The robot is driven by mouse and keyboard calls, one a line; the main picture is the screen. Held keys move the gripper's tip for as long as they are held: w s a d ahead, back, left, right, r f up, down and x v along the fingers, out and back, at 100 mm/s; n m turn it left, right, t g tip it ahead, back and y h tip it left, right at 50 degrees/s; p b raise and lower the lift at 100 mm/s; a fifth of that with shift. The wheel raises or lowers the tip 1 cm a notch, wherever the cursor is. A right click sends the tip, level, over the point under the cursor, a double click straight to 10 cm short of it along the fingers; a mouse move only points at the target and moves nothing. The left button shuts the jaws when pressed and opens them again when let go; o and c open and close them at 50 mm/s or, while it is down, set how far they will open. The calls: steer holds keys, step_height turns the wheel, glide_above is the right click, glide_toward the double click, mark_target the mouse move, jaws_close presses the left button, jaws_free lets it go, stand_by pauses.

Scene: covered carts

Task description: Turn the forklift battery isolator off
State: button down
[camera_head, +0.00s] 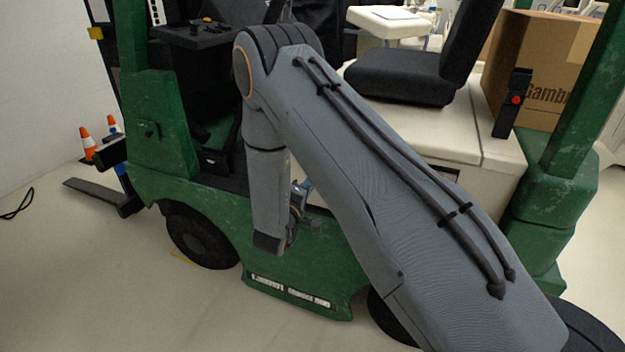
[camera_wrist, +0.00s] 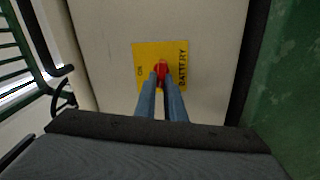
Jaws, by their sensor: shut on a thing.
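In the wrist view, a red isolator handle (camera_wrist: 161,69) sits on a yellow plate (camera_wrist: 148,51) marked "ON" and "BATTERY". The plate is on a cream panel. My gripper (camera_wrist: 161,78) has its two blue fingers shut on the red handle, one on each side. The fingertips hide part of the handle, and I cannot tell its exact angle. In the head view, the green forklift (camera_head: 290,275) stands across the picture. My arm covers its middle, and the isolator is hidden there.
The forklift's black seat (camera_head: 405,78) and a cardboard box (camera_head: 543,50) are at the upper right. A black post with a red button (camera_head: 515,100) stands beside the box. Orange cones (camera_head: 87,143) are at the far left. The floor at the lower left is clear.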

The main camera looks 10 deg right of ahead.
steer(key=shift+f+n, duration=0.1)
steer(key=shift+n, duration=1.1)
steer(key=c, duration=1.8)
jaws_free()
steer(key=shift+a, duration=0.1)
steer(key=shift+c, duration=0.2)
steer(key=v, duration=0.7)
steer(key=shift+s+a, duration=0.25)
steer(key=shift+s, duration=0.05)
steer(key=shift+w, duration=0.1)
